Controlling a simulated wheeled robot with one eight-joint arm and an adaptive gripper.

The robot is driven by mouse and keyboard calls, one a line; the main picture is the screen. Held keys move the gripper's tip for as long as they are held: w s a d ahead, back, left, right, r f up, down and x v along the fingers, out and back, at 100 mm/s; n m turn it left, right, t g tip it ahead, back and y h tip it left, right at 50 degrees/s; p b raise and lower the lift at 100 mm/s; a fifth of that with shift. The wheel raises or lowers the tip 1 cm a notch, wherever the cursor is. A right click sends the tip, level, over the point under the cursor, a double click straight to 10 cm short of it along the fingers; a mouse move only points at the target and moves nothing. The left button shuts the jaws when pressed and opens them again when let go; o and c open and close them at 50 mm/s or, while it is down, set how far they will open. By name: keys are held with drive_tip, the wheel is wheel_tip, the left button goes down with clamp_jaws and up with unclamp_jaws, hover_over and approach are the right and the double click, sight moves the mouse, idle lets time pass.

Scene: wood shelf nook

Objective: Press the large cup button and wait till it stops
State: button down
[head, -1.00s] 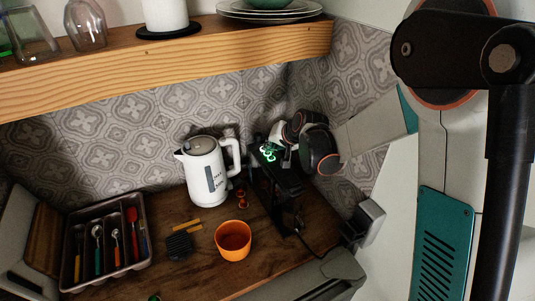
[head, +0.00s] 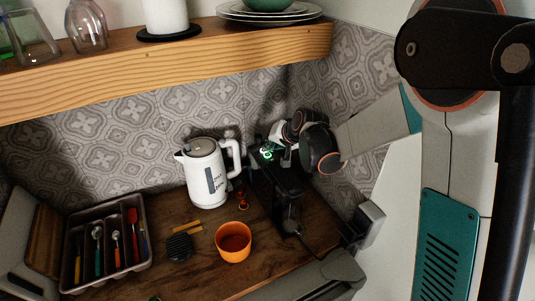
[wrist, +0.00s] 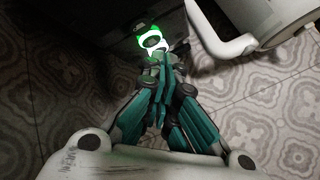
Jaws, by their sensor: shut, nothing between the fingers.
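The black coffee machine (head: 289,188) stands on the counter to the right of the kettle. Green lit cup icons (head: 267,153) glow on its top. In the wrist view a green-and-white glowing icon (wrist: 151,40) shows just beyond my fingertips. My gripper (head: 275,146) is at the machine's top, beside the icons. In the wrist view my gripper (wrist: 158,62) has its teal fingers together, empty, with the tips at the lit icon's lower edge. The fingers hide part of the panel. I cannot tell which icon is the large cup or whether the tips touch it.
A white kettle (head: 204,172) stands just left of the machine; its handle (wrist: 222,45) is close to my gripper in the wrist view. An orange cup (head: 233,244) sits in front. A cutlery tray (head: 153,232) is at the left. A wooden shelf (head: 200,65) runs above.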

sight(272, 157)
drive_tip(key=shift+r, duration=0.2)
drive_tip(key=shift+r+p, duration=1.5)
drive_tip(key=shift+r, duration=0.9)
drive_tip(key=shift+s, duration=0.1)
drive_tip(key=s+d+r+n+h+b, duration=0.1)
drive_tip(key=s+d+r+b, duration=0.2)
drive_tip(key=s, duration=0.6)
drive_tip(key=s+d+n+h+b, duration=0.1)
drive_tip(key=s+d+b, duration=0.35)
drive_tip(key=s, duration=0.45)
drive_tip(key=s+d+f+h+b, duration=0.1)
drive_tip(key=s+d+f+b, duration=0.1)
drive_tip(key=s, duration=0.7)
drive_tip(key=s+d+f+n+g+h+b, duration=0.1)
drive_tip(key=s+d+f+b, duration=0.2)
drive_tip(key=s, duration=0.6)
wheel_tip(272, 157, down, 2)
drive_tip(key=shift+d+f, duration=0.2)
drive_tip(key=shift+d, duration=0.45)
idle(0.9)
